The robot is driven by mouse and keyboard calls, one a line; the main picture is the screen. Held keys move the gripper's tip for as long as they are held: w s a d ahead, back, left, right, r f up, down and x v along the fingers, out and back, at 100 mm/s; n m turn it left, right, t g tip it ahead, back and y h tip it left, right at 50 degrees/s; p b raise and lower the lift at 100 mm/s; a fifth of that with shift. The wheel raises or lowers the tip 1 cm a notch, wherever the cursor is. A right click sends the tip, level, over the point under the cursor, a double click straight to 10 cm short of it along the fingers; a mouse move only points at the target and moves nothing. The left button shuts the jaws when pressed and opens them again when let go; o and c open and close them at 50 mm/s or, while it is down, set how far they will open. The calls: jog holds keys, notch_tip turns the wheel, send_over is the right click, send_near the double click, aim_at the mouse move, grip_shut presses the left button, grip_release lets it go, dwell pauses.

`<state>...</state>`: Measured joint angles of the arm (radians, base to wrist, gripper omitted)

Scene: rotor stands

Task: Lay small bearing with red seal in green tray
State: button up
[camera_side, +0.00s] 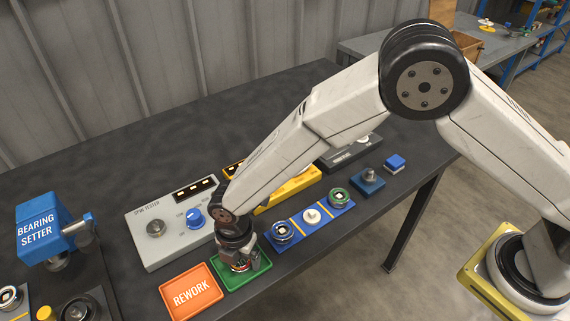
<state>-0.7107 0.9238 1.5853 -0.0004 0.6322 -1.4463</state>
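The green tray (261,275) lies near the front edge of the table, right of the orange tray marked REWORK. My gripper (240,267) points down low over the green tray and covers its middle. A little red and a light metal part show at the fingertips, too small and too hidden to tell for sure as the small bearing with red seal. Whether the fingers are shut on it or open around it cannot be told, nor whether it touches the tray floor.
The orange REWORK tray (192,291) is close on the left. A blue strip (297,231) with several round parts is close on the right. A grey spin tester (160,244) and a yellow unit (290,190) stand behind. A blue bearing setter (40,228) stands far left.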

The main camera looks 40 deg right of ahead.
jog(key=shift+r, duration=0.15)
notch_tip(320, 180, up, 12)
dwell(0.7)
jog(key=shift+d, duration=0.1)
dwell(0.4)
jog(key=d+r+m+t, duration=0.1)
jog(key=d+r+m, duration=0.1)
jog(key=d+m, duration=1.35)
jog(key=s+d+m, duration=0.4)
jog(key=d, duration=0.4)
jog(key=s+d+m+t, duration=0.1)
jog(key=s+d+m, duration=0.4)
jog(key=d, duration=0.3)
jog(key=shift+s+d+t, duration=0.25)
jog(key=shift+d+t, duration=0.05)
jog(key=shift+d, duration=0.05)
